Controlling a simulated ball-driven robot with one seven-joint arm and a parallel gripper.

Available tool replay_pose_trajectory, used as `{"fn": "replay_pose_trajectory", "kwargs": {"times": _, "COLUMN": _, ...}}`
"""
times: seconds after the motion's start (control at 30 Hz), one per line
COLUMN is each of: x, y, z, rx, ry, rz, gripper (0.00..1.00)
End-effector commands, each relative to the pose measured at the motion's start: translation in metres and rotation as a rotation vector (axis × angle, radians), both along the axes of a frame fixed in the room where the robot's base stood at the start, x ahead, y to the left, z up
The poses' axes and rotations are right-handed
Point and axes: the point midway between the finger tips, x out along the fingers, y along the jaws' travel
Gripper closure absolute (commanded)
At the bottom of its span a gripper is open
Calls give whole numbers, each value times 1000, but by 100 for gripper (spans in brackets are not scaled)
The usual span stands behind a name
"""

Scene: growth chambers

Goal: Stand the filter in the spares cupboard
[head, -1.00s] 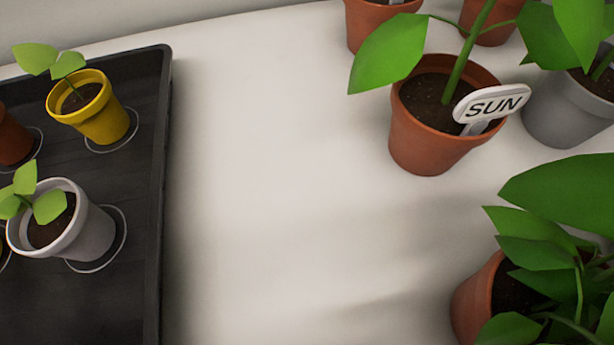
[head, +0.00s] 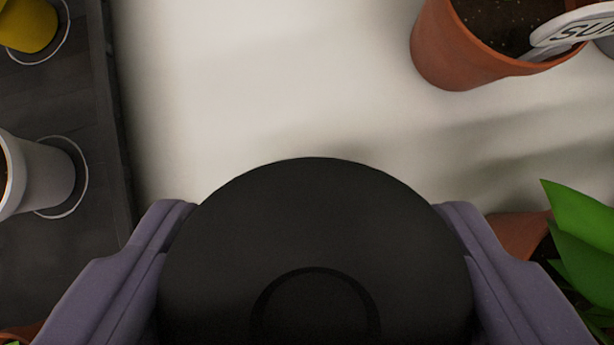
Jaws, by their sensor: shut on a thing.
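My gripper (head: 315,230) shows at the bottom of the head view, with one purple-grey finger on each side. It is shut on a round black thing (head: 320,225) with a raised ring on its face, which looks like the filter. The black thing fills the space between the fingers and hides what lies beneath it. Its lower part is cut off by the frame edge. The spares cupboard is not in view.
A black tray (head: 108,130) with a grey pot (head: 35,172) and a yellow pot (head: 28,24) is at left. A terracotta pot (head: 455,50) with a SUN label (head: 580,32) is at upper right. Another plant (head: 585,235) is close at right. The white surface (head: 260,80) between is clear.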

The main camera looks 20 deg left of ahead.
Motion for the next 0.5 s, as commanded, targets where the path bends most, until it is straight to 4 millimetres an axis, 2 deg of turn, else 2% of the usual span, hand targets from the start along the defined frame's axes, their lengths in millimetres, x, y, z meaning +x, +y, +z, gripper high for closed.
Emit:
{"fn": "replay_pose_trajectory", "kwargs": {"times": 0.1, "x": -1, "y": 0, "z": -22, "rx": 1, "ry": 4, "rz": -1, "gripper": 65}}
{"fn": "replay_pose_trajectory", "kwargs": {"times": 0.17, "x": -1, "y": 0, "z": -29, "rx": 0, "ry": 2, "rz": 0, "gripper": 65}}
{"fn": "replay_pose_trajectory", "kwargs": {"times": 0.5, "x": -1, "y": 0, "z": -33, "rx": 0, "ry": 0, "rz": 0, "gripper": 65}}
